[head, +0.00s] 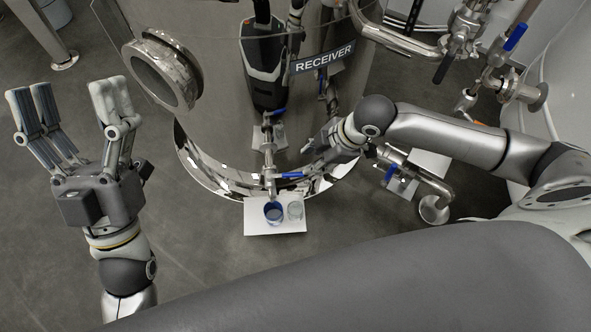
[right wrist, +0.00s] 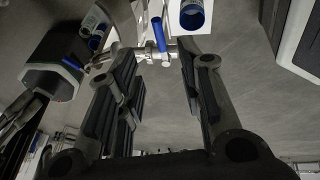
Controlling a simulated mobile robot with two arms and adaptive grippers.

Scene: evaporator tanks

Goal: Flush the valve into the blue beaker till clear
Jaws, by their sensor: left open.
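The valve (head: 270,178) sticks out low at the front of the steel receiver tank (head: 215,95), its blue lever (head: 290,175) pointing right. The blue beaker (head: 273,212) stands on a white sheet under the outlet. My right gripper (head: 312,150) is just above and right of the lever, partly hidden by my wrist. In the right wrist view my right gripper (right wrist: 158,50) is open, with the blue lever (right wrist: 158,34) seen between its fingertips; contact cannot be told. The blue beaker (right wrist: 192,14) lies beyond. My left gripper (head: 70,98) is open and empty over the floor.
The tank's flanged port (head: 160,72) juts toward my left gripper. Pipes with another blue-handled valve (head: 515,37) are at the right. The tank wall mirrors the beakers and lever.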

